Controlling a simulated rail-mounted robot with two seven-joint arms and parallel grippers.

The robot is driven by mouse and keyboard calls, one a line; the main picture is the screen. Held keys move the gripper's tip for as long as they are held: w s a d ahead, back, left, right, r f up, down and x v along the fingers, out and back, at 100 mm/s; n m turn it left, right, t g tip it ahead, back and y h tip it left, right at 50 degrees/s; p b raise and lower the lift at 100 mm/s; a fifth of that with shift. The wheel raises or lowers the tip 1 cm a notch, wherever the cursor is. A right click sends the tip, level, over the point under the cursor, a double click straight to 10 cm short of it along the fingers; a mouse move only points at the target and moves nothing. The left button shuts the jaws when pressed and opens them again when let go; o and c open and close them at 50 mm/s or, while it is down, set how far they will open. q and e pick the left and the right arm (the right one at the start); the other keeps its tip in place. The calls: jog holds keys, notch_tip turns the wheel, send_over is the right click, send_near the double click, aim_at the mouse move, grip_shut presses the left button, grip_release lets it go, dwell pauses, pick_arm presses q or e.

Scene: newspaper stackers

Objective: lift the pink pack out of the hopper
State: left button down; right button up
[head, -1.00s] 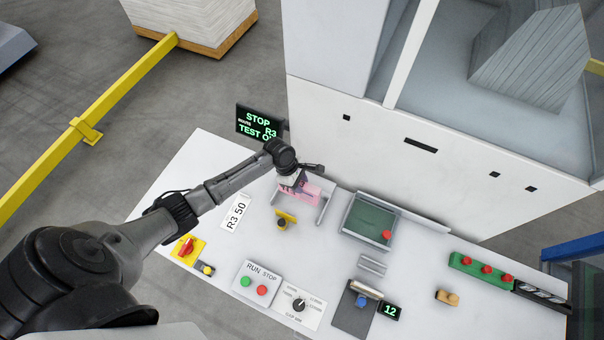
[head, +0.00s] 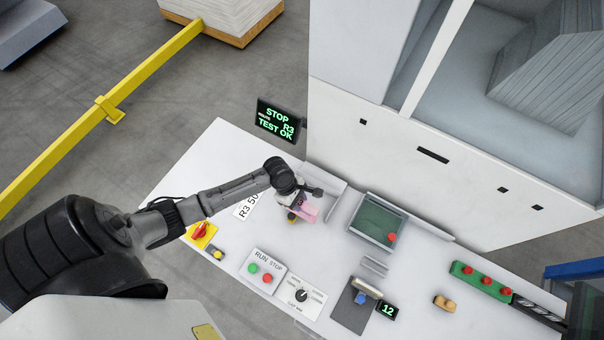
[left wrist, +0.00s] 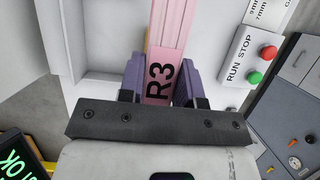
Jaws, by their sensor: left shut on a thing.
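The pink pack (head: 309,214) is held by my left gripper (head: 297,207). In the left wrist view the pack (left wrist: 172,30), marked R3, stands between the two purple fingers of the left gripper (left wrist: 160,82), which are shut on its sides. The white hopper (head: 334,199) is at the back of the bench, behind and to the right of the pack. The pack appears raised and in front of the hopper; its exact height is hard to tell. The gripper hides part of the hopper. My right gripper is not in view.
A green tray (head: 377,222) with a red knob is right of the hopper. In front are the RUN STOP box (head: 262,270), a dial plate (head: 301,297) and a red switch (head: 201,232). A tall white machine stands behind. A display (head: 276,120) reads TEST OK.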

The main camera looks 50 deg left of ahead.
pick_arm(q)
jog(key=s+d+r, duration=0.1)
jog(key=s+d, duration=0.2)
jog(key=s, duration=0.9)
jog(key=shift+s+d, duration=0.15)
jog(key=shift+d, duration=0.25)
dwell(0.6)
